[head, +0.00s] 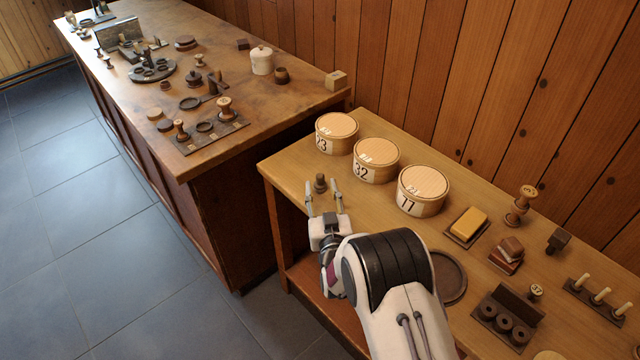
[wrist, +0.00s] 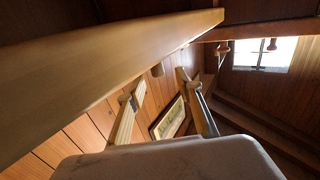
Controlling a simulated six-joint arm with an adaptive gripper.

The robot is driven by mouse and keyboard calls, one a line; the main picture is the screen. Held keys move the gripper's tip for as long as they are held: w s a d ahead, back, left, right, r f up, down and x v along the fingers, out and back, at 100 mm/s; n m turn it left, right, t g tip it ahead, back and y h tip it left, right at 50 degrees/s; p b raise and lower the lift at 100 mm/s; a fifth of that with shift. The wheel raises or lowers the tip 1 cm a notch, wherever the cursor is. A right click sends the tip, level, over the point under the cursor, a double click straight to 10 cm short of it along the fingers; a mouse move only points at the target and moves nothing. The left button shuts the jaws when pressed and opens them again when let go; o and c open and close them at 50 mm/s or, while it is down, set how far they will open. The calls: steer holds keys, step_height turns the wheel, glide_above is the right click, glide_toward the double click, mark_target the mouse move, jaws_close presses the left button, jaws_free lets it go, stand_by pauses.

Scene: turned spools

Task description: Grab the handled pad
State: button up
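My gripper (head: 323,203) is at the left end of the near bench, its two fingers spread apart with nothing between the tips. A small dark knobbed piece (head: 320,183) stands on the bench just beyond the fingertips; I cannot tell whether it has a pad. In the wrist view the open fingers (wrist: 162,95) show, with a small rounded piece (wrist: 157,70) at the wooden edge beyond them. Farther right, a reddish-brown block (head: 510,246) sits on a dark base, and a dark block with a stub (head: 558,240) stands behind. Which is the handled pad is not clear.
Three round lidded boxes (head: 376,161) stand along the back of the near bench (head: 283,172). A yellow block (head: 469,221), a spool (head: 521,205), a peg rack (head: 598,300) and a round dark tray (head: 449,277) lie right. A cluttered counter (head: 240,75) stands left.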

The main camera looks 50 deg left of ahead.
mark_target(321, 181)
stand_by(0.3)
steer(key=shift+w+a+f, duration=0.2)
steer(key=shift+w+a, duration=0.3)
steer(key=shift+a, duration=0.1)
steer(key=shift+w+a+f, duration=0.2)
steer(key=shift+w+a, duration=0.3)
steer(key=shift+a, duration=0.05)
steer(key=shift+x, duration=1.1)
steer(key=c, duration=0.9)
